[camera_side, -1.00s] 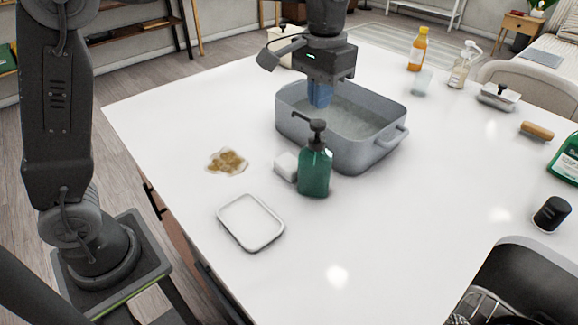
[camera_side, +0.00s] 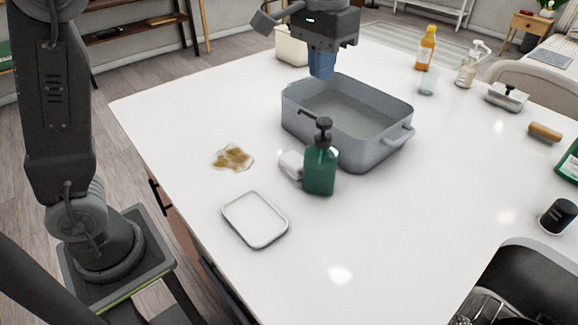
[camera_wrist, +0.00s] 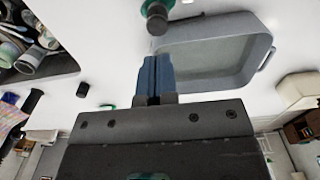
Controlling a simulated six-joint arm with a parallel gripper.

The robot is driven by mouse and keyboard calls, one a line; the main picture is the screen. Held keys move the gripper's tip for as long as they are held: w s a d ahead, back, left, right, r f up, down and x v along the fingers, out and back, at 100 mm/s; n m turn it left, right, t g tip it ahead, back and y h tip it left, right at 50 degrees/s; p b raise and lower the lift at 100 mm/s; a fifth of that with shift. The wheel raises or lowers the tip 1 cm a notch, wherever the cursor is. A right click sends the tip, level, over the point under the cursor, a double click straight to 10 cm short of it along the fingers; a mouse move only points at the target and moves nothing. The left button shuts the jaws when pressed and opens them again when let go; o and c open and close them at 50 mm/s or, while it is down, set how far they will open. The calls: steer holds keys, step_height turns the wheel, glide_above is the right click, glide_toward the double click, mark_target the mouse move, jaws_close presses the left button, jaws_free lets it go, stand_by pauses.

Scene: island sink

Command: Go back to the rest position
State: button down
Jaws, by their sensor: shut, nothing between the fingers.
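My gripper (camera_side: 321,66) is above the far rim of the grey basin (camera_side: 372,150) in the side view. Its blue fingers are shut and hold nothing. In the wrist view the gripper (camera_wrist: 155,62) points toward the basin (camera_wrist: 215,28), whose inside looks empty of objects. A green pump bottle (camera_side: 320,168) stands in front of the basin, next to a small white block (camera_side: 291,164) that it partly hides. The bottle's top also shows in the wrist view (camera_wrist: 157,15).
A brown stain (camera_side: 232,158) and a white tray (camera_side: 255,219) lie on the near left of the white counter. An orange bottle (camera_side: 426,48), a spray bottle (camera_side: 470,65), a clear glass (camera_side: 428,82) and a brush (camera_side: 507,96) stand at the back right. A cream container (camera_side: 291,46) is behind the gripper.

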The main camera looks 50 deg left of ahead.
steer(key=s+a+f+t, duration=0.1)
steer(key=s+a+f, duration=0.1)
steer(key=s, duration=0.5)
steer(key=s+a+f+t, duration=0.2)
steer(key=s+a+f, duration=0.1)
steer(key=s, duration=0.3)
steer(key=s+a+f+t, duration=0.2)
steer(key=s, duration=0.5)
steer(key=shift+s+a+f, duration=0.25)
steer(key=shift+s+f, duration=0.05)
steer(key=shift+f, duration=0.1)
